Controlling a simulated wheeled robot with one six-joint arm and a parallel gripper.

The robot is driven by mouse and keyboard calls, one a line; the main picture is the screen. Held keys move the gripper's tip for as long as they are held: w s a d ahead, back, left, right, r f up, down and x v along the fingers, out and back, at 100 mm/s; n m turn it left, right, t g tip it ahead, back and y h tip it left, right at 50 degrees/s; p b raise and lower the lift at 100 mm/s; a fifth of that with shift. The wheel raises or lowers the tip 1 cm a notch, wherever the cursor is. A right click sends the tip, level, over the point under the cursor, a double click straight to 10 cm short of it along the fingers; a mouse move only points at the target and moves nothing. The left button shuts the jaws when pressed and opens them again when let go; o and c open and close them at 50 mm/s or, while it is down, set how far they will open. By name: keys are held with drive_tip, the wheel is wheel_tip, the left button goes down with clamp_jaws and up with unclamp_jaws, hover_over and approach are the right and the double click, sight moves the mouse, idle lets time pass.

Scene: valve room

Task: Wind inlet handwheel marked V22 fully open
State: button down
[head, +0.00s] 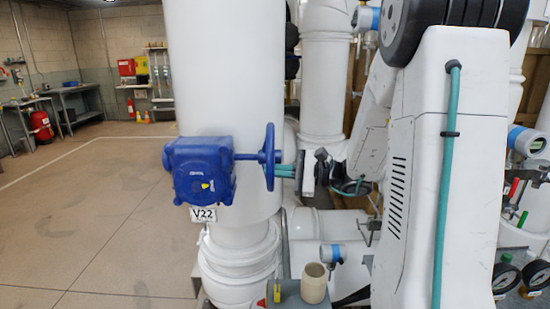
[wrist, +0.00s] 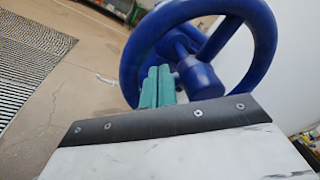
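The blue handwheel (head: 270,157) stands nearly edge-on to the head view, on a shaft from a blue gearbox on a white pipe. The white tag V22 (head: 203,214) hangs under the gearbox. My gripper (head: 284,170) has teal fingers pointing left at the wheel's lower half. In the wrist view the wheel (wrist: 133,55) shows its rim, spokes and hub. The fingers (wrist: 157,87) lie side by side, close together, in the opening between rim and hub. I see nothing between them. Contact with the wheel is unclear; the lower rim is hidden behind my gripper body.
The thick white pipe (head: 225,70) stands behind the gearbox. A beige cup (head: 314,284) and a blue-capped instrument (head: 333,254) are below the wheel. More white pipes (head: 323,90) stand to the right. The floor (head: 90,220) at left is clear.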

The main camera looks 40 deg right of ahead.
drive_tip(key=shift+f, duration=0.1)
drive_tip(key=shift+w+d+f, duration=0.25)
drive_tip(key=shift+w+f, duration=0.1)
drive_tip(key=shift+f, duration=0.35)
drive_tip(key=shift+w+d, duration=0.1)
drive_tip(key=shift+w+d+f, duration=0.3)
drive_tip(key=shift+w+f, duration=0.15)
drive_tip(key=shift+f, duration=0.05)
